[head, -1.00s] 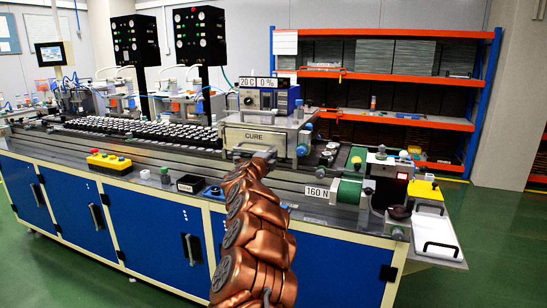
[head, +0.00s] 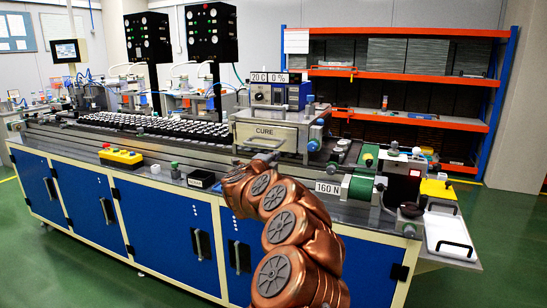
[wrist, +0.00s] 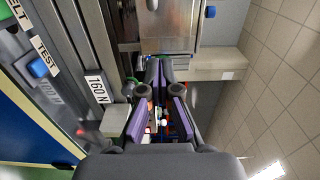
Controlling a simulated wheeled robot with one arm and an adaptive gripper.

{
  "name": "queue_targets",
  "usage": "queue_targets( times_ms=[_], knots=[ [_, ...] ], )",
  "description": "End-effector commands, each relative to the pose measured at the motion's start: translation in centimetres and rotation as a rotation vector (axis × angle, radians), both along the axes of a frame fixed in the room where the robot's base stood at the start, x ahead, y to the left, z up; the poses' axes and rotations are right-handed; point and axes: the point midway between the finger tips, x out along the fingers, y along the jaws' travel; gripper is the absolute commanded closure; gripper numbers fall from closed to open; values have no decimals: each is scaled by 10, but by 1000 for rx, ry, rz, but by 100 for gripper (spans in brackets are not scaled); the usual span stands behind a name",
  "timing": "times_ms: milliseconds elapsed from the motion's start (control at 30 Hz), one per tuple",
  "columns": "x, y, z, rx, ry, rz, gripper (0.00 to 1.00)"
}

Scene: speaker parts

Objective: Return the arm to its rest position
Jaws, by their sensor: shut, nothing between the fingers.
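My copper arm (head: 285,235) rises from the bottom of the head view and curves left toward the front of the grey CURE box (head: 270,134). The gripper itself is mostly hidden behind the arm links there. In the wrist view my gripper (wrist: 160,76) shows with its purple-sided fingers, shut and holding nothing. The metal face of a box (wrist: 170,28) is beyond the fingertips in that view; I cannot tell the exact gap.
The bench (head: 170,185) has a yellow button box (head: 121,157), rows of small parts (head: 160,128), and a green roller (head: 361,187) by a 160 N label (head: 328,188). A white tray (head: 447,236) is at the right end. Orange shelving (head: 400,77) stands behind; green floor lies in front.

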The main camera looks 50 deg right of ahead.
Motion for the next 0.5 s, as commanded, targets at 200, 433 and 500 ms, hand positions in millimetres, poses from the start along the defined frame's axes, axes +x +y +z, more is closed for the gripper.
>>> queue_targets(
  times_ms=[200,433,500],
  knots=[
    [-1,2,0,0,0,-1,100],
    [14,19,11,-4,8,67,100],
    [31,40,23,-11,18,145,100]
  ],
)
